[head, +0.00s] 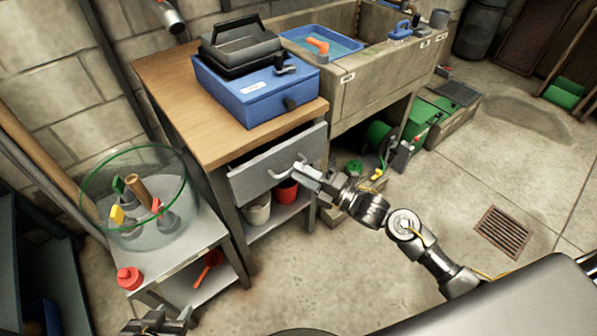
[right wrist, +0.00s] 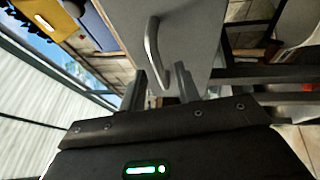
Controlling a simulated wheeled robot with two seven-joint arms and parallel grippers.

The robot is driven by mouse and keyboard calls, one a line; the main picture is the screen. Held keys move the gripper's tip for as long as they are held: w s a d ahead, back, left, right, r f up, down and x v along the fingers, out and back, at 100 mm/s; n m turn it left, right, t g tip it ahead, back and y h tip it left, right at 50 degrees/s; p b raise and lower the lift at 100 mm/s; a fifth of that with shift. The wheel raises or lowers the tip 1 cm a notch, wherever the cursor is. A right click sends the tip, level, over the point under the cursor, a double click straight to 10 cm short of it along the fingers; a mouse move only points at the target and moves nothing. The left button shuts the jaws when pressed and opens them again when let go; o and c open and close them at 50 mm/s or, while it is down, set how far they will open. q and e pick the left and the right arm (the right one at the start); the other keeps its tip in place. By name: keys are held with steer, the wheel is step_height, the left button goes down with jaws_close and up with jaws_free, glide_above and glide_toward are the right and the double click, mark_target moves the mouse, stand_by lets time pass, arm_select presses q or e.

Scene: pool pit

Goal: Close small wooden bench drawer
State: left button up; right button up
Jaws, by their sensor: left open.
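The small wooden bench (head: 170,88) has a grey drawer (head: 252,181) under its wooden top. The drawer stands partly pulled out, with a dark gap showing above its front. Its metal handle (right wrist: 152,50) is a curved bar on the drawer front, which fills the upper middle of the right wrist view (right wrist: 192,32). My right gripper (head: 303,172) is at the handle in the head view. In the right wrist view its two fingers (right wrist: 163,85) stand apart, with the handle's end between them. My left gripper (head: 160,322) is low at the bottom left, open and empty, away from the drawer.
A white bucket (head: 257,211) and a red pot (head: 287,191) stand on the shelf below the drawer. A low table with a glass bowl (head: 140,200) of tools is at left. Open floor lies in front.

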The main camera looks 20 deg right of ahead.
steer(key=shift+w+a+r, duration=0.1)
steer(key=shift+w+a, duration=0.35)
jaws_close()
